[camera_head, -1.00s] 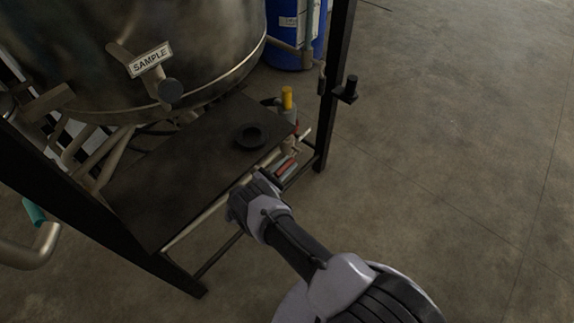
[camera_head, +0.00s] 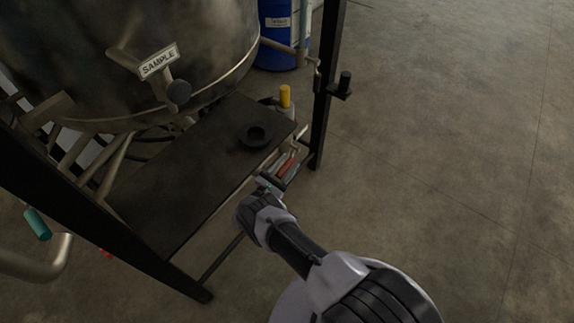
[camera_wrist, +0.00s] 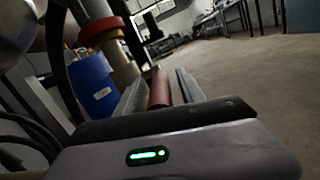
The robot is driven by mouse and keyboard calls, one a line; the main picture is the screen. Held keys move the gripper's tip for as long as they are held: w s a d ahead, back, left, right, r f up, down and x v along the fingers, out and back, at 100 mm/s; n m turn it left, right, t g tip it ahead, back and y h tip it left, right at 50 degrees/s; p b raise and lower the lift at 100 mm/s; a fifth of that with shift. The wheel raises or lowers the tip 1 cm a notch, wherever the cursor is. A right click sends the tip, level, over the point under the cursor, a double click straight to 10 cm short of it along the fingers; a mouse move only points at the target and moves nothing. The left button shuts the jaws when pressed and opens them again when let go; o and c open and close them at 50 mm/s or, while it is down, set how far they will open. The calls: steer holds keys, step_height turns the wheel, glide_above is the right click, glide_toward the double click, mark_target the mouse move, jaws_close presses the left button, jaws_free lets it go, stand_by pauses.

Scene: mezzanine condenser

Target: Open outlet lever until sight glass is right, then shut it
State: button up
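A red bar (camera_head: 287,166), which looks like a lever grip, lies beside the dark shelf's right corner. My gripper (camera_head: 282,172) reaches to it from below right in the head view. In the wrist view the red bar (camera_wrist: 159,89) lies lengthwise between the two fingers of my gripper (camera_wrist: 160,92). Narrow gaps seem to show on both sides, so the fingers look open around it. The far end of the bar and its pivot are hard to make out. I cannot pick out a sight glass in either view.
A steel vessel with a SAMPLE tag (camera_head: 158,62) stands above the dark shelf (camera_head: 190,175). A yellow-topped fitting (camera_head: 285,96) and a black frame post (camera_head: 326,90) are close to my gripper. A blue drum (camera_head: 277,40) stands behind. The floor at right is clear.

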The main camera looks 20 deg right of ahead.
steer(key=v, duration=1.2)
